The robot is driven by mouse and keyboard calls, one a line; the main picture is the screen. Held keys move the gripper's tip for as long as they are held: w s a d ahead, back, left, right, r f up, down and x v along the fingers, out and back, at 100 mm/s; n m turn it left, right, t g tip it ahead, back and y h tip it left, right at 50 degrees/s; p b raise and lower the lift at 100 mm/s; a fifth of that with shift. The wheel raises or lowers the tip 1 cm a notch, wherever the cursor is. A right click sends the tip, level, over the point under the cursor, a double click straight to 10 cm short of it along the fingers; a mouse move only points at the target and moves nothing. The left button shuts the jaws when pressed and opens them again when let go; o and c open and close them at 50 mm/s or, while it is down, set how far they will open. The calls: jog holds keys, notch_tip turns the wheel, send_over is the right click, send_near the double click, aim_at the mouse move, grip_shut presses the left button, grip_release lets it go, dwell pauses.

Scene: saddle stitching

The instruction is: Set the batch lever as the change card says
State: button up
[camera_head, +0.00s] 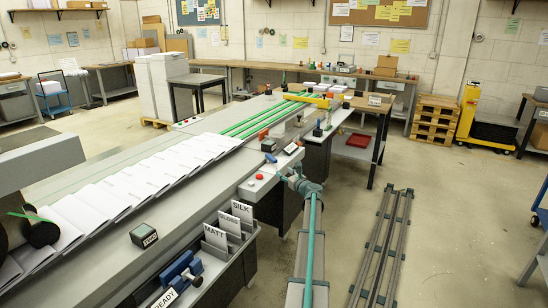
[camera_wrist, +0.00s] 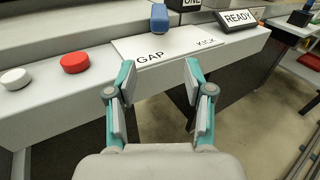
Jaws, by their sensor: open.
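The likely batch lever is a blue knob (camera_wrist: 159,18) at the far edge of a white plate (camera_wrist: 178,44) marked GAP and KICK. It stands behind the plate, nearer above GAP than KICK in the wrist view. In the head view the blue knob (camera_head: 270,158) sits on the machine's side ledge. My gripper (camera_wrist: 160,76) is open and empty, its fingers apart in front of the plate. It also shows in the head view (camera_head: 297,178), just right of the ledge. I cannot make out a change card.
A red button (camera_wrist: 74,62) and a white knob (camera_wrist: 15,80) sit left of the plate. A READY sign (camera_wrist: 238,20) stands at the right, a ONE sign (camera_wrist: 191,3) behind. MATT, GLOSS and SILK cards (camera_head: 225,230) stand nearer. Floor rails (camera_head: 383,245) lie to the right.

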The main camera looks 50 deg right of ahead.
aim_at(276, 162)
jog(key=shift+m+t, duration=0.3)
jog(key=x, duration=0.3)
jog(key=r+p+x, duration=0.1)
jog(key=x, duration=0.3)
jog(key=p+x, duration=0.1)
jog(key=x, duration=0.3)
jog(key=shift+r, duration=0.4)
grip_shut()
